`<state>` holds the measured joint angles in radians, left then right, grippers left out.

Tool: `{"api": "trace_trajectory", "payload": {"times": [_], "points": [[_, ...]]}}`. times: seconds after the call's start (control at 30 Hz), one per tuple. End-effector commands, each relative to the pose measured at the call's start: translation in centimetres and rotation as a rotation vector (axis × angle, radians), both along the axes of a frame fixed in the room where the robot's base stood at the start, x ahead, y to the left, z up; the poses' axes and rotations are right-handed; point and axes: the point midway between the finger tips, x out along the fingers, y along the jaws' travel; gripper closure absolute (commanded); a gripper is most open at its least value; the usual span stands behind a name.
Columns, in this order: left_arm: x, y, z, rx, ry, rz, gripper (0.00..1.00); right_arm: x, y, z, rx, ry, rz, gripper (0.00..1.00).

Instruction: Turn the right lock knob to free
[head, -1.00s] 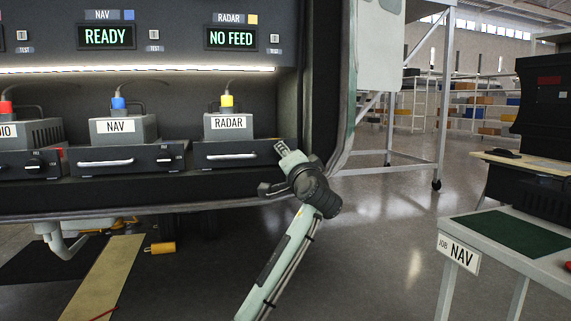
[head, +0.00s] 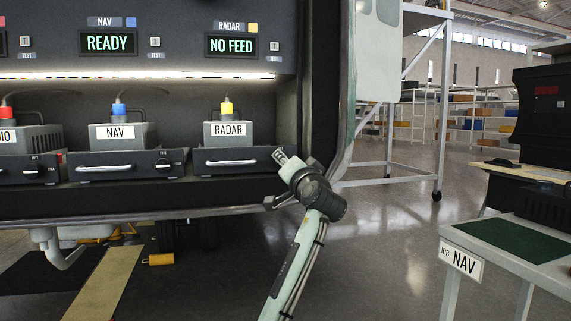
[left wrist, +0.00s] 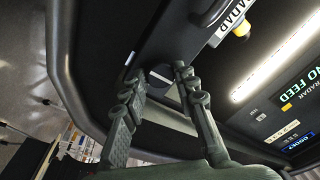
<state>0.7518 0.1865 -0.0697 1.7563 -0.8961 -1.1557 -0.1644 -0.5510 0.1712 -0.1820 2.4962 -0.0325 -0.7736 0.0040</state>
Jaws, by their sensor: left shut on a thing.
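The RADAR unit (head: 228,129) sits on its dark tray (head: 215,171) at the right end of the rack shelf. My left gripper (head: 280,157) is at the right end of this tray's front. In the left wrist view its two fingers (left wrist: 160,84) stand on either side of a dark round knob (left wrist: 160,76), which I take for the right lock knob, and are shut on it. The arm hides this knob in the head view, and its turn position cannot be read. My right gripper is not in view.
The NAV unit (head: 114,138) sits on the tray to the left. The RADAR display (head: 231,45) reads NO FEED; the NAV display (head: 108,42) reads READY. A table (head: 520,258) with a green mat and NAV sign stands at right. Open floor (head: 395,240) lies between.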

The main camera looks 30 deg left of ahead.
Motion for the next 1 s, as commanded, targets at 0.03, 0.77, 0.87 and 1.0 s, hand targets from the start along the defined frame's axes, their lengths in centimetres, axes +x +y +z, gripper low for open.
{"api": "trace_trajectory", "payload": {"times": [0.03,0.77,0.87,1.0], "points": [[0.0,0.0,0.1,0.000,-0.002,0.000,0.68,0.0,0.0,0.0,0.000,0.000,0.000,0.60],[-2.7,-3.3,-0.5,0.000,-0.002,-0.004,0.51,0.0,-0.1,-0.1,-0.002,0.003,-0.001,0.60],[-4.2,-5.0,-0.8,-0.003,-0.002,-0.004,0.51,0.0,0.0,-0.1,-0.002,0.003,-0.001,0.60],[-5.9,-7.0,-1.1,-0.002,-0.002,-0.003,0.51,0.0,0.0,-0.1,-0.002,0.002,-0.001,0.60]]}}
